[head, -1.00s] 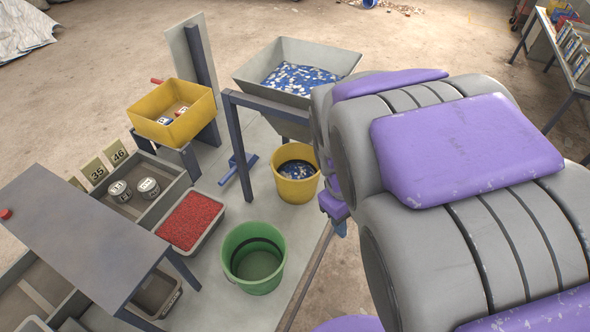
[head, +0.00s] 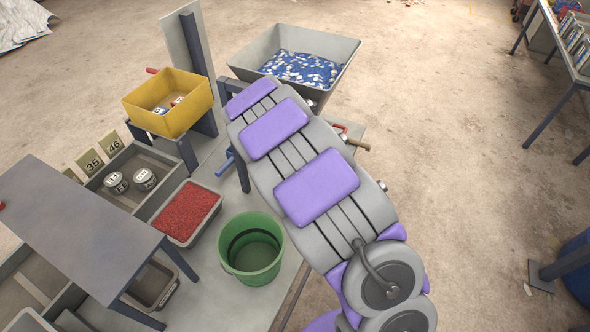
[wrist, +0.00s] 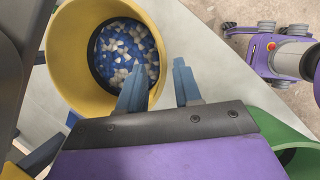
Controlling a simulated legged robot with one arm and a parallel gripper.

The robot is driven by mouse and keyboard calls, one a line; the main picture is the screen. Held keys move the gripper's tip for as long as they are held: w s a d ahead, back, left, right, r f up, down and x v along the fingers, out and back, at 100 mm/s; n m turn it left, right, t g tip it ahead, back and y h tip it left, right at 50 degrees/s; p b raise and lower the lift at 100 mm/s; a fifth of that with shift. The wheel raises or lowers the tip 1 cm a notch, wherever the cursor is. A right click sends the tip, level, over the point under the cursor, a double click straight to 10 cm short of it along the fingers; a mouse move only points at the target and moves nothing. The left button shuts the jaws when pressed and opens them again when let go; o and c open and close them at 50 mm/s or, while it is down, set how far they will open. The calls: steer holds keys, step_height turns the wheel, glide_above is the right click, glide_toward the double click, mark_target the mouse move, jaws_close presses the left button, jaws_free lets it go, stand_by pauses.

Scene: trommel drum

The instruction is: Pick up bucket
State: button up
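A yellow bucket (wrist: 62,50) holding blue and white chips fills the upper left of the wrist view. My arm hides it in the head view. My gripper (wrist: 160,76) is open at the bucket's right side. Its left finger overlaps the inside of the bucket in the picture, and its right finger is outside over the grey floor plate. The bucket's right rim shows between the fingers; I cannot tell how deep they reach. A green bucket (head: 232,262), seemingly empty, stands at the lower middle of the head view. Its edge shows at right in the wrist view (wrist: 283,133).
A grey hopper (head: 262,52) of blue and white chips stands behind my arm. A yellow bin (head: 186,118) on a stand, a red-filled tray (head: 168,235) and a grey table (head: 75,235) are at left. The ground at right is mostly clear.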

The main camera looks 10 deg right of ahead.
steer(key=b+x, duration=0.2)
steer(key=x, duration=0.6)
steer(key=shift+w+a, duration=0.15)
steer(key=shift+w, duration=0.05)
steer(key=shift+r, duration=0.1)
steer(key=shift+c, duration=0.2)
jaws_close()
